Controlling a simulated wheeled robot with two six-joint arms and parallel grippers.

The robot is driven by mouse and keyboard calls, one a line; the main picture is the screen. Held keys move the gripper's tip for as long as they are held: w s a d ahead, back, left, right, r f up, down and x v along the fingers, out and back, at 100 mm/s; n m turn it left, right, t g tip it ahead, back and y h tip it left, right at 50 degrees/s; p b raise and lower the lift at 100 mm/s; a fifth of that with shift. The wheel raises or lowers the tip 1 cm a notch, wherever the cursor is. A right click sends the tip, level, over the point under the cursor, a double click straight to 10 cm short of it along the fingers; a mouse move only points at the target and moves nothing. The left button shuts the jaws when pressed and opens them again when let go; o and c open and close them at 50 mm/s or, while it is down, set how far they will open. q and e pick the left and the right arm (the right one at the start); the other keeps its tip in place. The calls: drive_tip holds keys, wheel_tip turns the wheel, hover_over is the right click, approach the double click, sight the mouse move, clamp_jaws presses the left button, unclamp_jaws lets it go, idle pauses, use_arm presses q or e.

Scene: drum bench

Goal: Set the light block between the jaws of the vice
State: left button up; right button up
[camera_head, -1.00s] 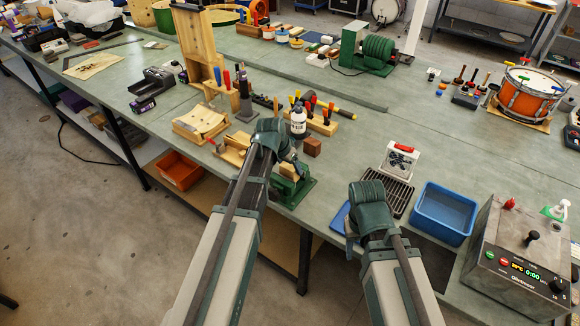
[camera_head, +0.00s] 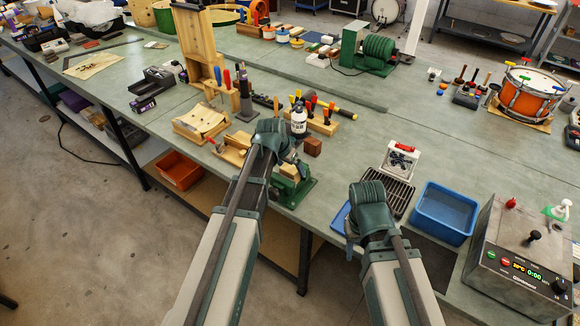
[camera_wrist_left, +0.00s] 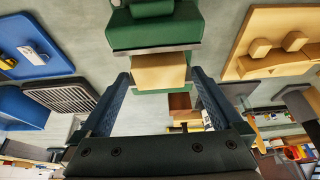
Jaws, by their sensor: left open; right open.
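The green vice (camera_head: 298,193) stands at the front edge of the bench, and its green body also shows in the left wrist view (camera_wrist_left: 152,32). The light block (camera_head: 290,171) is at the top of the vice; in the left wrist view the pale block (camera_wrist_left: 158,73) lies against the metal-edged jaw. In the head view my left wrist hides most of the fingers. My right gripper (camera_head: 352,236) is open near the bench's front edge, mostly hidden.
A dark brown block (camera_head: 312,147) and a white glue bottle (camera_head: 299,121) stand just behind the vice. A wooden jig (camera_head: 231,150) is to its left. A black rack (camera_head: 391,192) and blue bin (camera_head: 445,213) are to the right.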

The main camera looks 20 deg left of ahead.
use_arm(q)
drive_tip(key=shift+r+p, duration=0.3)
drive_tip(key=shift+r, duration=0.25)
drive_tip(key=p+v, duration=1.1)
drive_tip(key=v, duration=0.1)
drive_tip(key=s+d+f+g+y, duration=0.1)
drive_tip(key=s+d+g, duration=0.1)
drive_tip(key=s+d, duration=0.5)
drive_tip(key=s+d+g+y, duration=0.2)
drive_tip(key=s+d, duration=0.6)
drive_tip(key=s, duration=0.4)
drive_tip(key=shift+s+f+g, duration=0.35)
drive_tip(key=shift+g, duration=0.05)
wheel_tip(320, 180, down, 6)
drive_tip(key=b, duration=0.6)
drive_tip(key=shift+f, duration=0.15)
